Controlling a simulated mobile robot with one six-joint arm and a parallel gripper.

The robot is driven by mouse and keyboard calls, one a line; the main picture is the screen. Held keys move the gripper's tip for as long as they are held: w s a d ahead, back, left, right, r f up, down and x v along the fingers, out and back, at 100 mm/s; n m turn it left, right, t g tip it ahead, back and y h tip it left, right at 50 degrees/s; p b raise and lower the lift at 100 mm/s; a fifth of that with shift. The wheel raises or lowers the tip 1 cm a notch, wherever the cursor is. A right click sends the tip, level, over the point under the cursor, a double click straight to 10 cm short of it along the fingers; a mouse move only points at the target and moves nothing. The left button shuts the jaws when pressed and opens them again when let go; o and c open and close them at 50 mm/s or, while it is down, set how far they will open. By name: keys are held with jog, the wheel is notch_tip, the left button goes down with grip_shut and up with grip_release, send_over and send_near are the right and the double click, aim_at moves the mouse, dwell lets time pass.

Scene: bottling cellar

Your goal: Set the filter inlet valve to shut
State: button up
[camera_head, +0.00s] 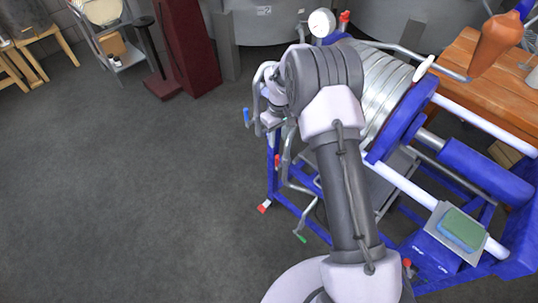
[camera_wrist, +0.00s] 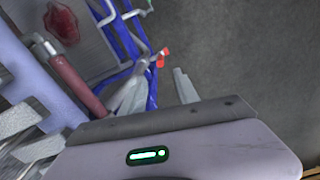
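The filter is a ribbed metal plate pack (camera_head: 385,85) on a blue frame, with pipes and coloured lever handles. A blue handle (camera_head: 246,117) stands at the left end of the pipework, a red handle (camera_head: 277,160) below it and a green handle (camera_head: 300,238) lower down. Which one belongs to the inlet valve I cannot tell. My gripper (camera_head: 266,112) is by the upper left pipework, largely hidden by my wrist. In the wrist view its two pale fingers (camera_wrist: 158,90) stand apart with nothing seen between them. A red-sleeved bar (camera_wrist: 75,75) is left of them.
A round gauge (camera_head: 321,22) and a red handle (camera_head: 345,16) are at the filter's top. A wooden table (camera_head: 465,65) is at right, a dark red stand (camera_head: 183,45) at back left. Large tanks (camera_head: 265,20) stand behind. The floor (camera_head: 120,190) at left is clear.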

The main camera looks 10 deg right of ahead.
aim_at(277, 160)
notch_tip(277, 160, down, 14)
jog(key=b, duration=0.4)
jog(key=shift+r, duration=0.25)
jog(key=shift+c, duration=0.5)
grip_shut()
dwell(0.5)
